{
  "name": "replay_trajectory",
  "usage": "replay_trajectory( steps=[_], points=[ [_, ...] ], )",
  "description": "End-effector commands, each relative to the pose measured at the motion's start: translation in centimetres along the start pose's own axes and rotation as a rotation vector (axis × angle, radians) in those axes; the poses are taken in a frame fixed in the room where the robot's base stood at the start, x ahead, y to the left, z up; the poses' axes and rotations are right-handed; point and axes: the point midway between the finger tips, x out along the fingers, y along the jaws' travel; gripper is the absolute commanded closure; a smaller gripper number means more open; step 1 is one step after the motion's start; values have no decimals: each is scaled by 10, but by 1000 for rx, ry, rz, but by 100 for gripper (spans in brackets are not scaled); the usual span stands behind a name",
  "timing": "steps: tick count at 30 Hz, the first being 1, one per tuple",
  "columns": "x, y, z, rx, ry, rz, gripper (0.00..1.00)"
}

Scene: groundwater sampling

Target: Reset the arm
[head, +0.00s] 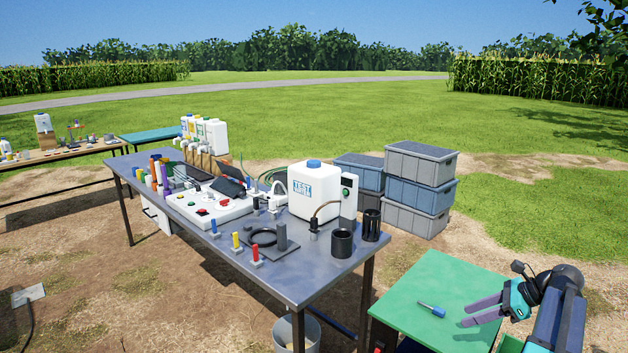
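My gripper (465,316) is at the lower right, above or beside the green-topped table (455,282). Its two purple fingers point left and are spread apart, with nothing seen between them. My arm bends in from the lower right edge. A small blue-capped tool (432,309) lies on the green top just left of my fingertips and looks apart from them. The exact height of the gripper above the top cannot be told from this view.
A grey metal table (290,284) holds a white "TEST WATER" container (314,190), two black cups (342,243), a white control panel (208,209) and coloured-handled tools. Grey and blue crates (420,163) are stacked behind. A bucket (297,335) stands below. Grass lies open beyond.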

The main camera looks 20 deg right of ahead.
Motion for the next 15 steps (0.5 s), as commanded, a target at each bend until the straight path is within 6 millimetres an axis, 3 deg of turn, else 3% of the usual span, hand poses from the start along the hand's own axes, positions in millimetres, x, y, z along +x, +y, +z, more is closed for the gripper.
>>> replay_trajectory(
  steps=[1,3,8,15],
  points=[
    [28,5,2,-8,-1,37,60],
    [59,13,5,-16,0,81,60],
    [128,37,8,-32,15,182,60],
    [227,85,1,-56,64,324,60]
  ],
)
